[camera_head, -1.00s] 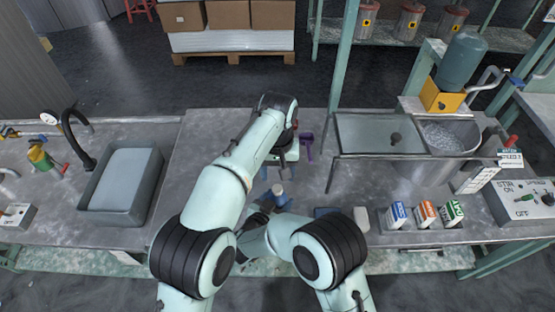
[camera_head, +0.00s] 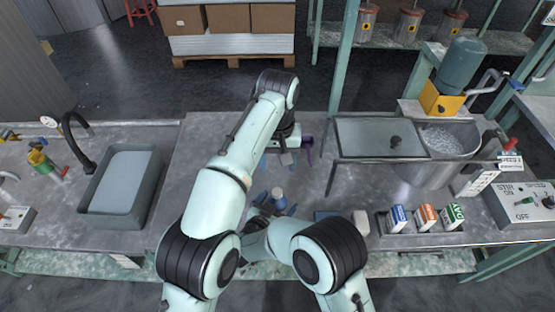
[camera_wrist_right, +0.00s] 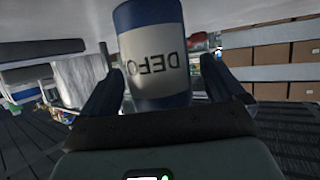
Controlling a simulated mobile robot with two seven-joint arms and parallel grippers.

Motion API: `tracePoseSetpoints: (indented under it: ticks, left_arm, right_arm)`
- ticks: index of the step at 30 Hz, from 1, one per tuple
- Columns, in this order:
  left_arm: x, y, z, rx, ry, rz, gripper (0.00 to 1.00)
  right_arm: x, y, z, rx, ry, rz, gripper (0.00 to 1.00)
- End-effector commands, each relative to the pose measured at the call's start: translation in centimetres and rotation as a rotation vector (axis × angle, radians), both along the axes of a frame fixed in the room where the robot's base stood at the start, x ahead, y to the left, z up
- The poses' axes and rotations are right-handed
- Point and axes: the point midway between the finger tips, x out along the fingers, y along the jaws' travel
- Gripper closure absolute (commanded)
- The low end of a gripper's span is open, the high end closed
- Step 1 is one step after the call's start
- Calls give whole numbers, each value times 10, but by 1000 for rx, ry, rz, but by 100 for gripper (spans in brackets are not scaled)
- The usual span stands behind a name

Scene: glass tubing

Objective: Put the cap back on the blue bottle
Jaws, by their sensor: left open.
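The blue bottle (camera_head: 279,199) stands on the bench near its front edge, with a paler top. In the right wrist view the bottle (camera_wrist_right: 155,60) is blue with a white label reading "DEFO", which appears upside down. My right gripper (camera_head: 276,205) has its fingers on either side of the bottle, with a small gap on the right side in the wrist view. My left gripper (camera_head: 281,158) is open above the bench, farther back than the bottle. Its arm hides part of the bench. I cannot make out the cap.
A purple item (camera_head: 308,150) lies just right of my left gripper. A raised metal tray (camera_head: 375,137) stands to the right. Small cartons (camera_head: 425,217) sit at the front right, beside a white block (camera_head: 360,221). A grey basin (camera_head: 122,182) is at left.

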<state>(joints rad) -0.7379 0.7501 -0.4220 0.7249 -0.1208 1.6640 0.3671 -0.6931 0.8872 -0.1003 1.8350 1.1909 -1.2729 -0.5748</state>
Motion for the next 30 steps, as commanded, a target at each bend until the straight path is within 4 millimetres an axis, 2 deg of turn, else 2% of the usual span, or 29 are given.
tracePoseSetpoints:
  ticks: [8, 15, 21, 27, 30]
  left_arm:
    - [0, 0, 8, 0, -3, 0, 40]
    - [0, 0, 39, 0, -12, 0, 40]
    - [1, 0, 58, 0, -17, 0, 40]
    - [1, 0, 67, 0, -19, 0, 40]
    - [1, 0, 68, 0, -20, 0, 40]
  right_arm:
    - [-8, 5, 6, 0, 0, 2, 4]
    - [-48, 26, 27, -2, 0, 6, 4]
    - [-84, 43, 42, -2, 0, 5, 4]
    - [-105, 53, 50, 0, 0, 1, 4]
    - [-109, 55, 51, 0, 0, 1, 4]
